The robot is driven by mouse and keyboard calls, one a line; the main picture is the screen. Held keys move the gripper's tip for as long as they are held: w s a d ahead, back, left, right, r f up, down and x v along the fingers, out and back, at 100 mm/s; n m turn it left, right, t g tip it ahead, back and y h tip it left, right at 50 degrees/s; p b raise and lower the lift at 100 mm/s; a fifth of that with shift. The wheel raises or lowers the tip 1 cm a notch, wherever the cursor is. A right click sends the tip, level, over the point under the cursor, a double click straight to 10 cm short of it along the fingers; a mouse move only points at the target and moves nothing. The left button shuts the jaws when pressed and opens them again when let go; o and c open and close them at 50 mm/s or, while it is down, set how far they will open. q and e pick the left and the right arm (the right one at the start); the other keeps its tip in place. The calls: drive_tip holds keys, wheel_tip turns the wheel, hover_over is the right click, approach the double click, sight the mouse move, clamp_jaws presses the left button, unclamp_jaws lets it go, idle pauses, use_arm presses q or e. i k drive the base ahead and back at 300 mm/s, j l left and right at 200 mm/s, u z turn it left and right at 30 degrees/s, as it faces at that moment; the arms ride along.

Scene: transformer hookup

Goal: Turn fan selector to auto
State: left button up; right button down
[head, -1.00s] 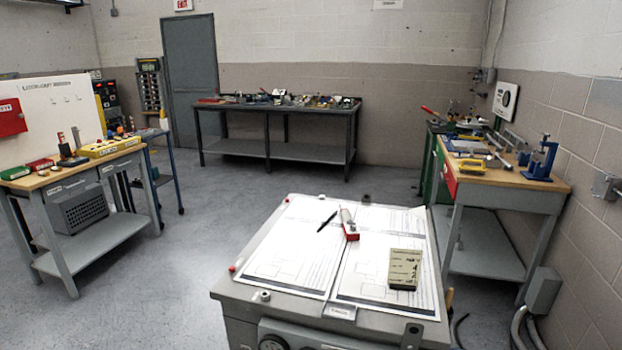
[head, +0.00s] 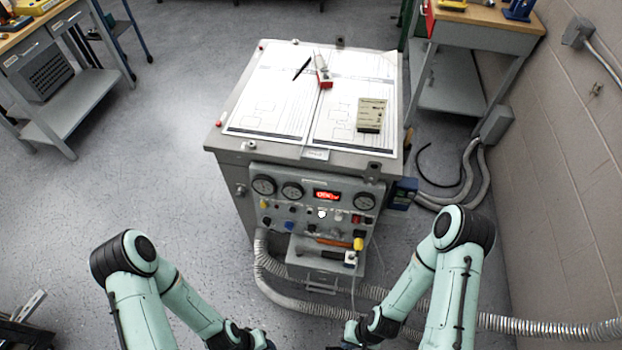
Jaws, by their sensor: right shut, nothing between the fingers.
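The grey transformer cabinet (head: 240,200) stands ahead of me. Its front control panel (head: 280,226) carries round gauges, a red lit display (head: 327,196) and several small coloured knobs and buttons. The labels are too small to read, so I cannot tell which control is the fan selector. My right gripper (head: 345,346) is at the bottom edge, below and apart from the panel, shut and empty; it is mostly cut off. My left arm's wrist end (head: 262,340) is at the bottom edge, also apart from the panel; its fingers are not clear.
Papers (head: 270,107), a black pen (head: 302,68), a red-and-white tool (head: 323,72) and a beige block (head: 372,115) lie on the cabinet top. A small shelf (head: 318,262) juts below the panel. Grey hoses (head: 300,305) run across the floor. A wall is at right.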

sight(266, 220)
drive_tip(key=j+u, duration=0.15)
drive_tip(key=u, duration=0.2)
drive_tip(key=i+j+u, duration=0.1)
drive_tip(key=u, duration=0.3)
drive_tip(key=i+j+u, duration=0.1)
drive_tip(key=u, duration=0.25)
drive_tip(key=j, duration=0.1)
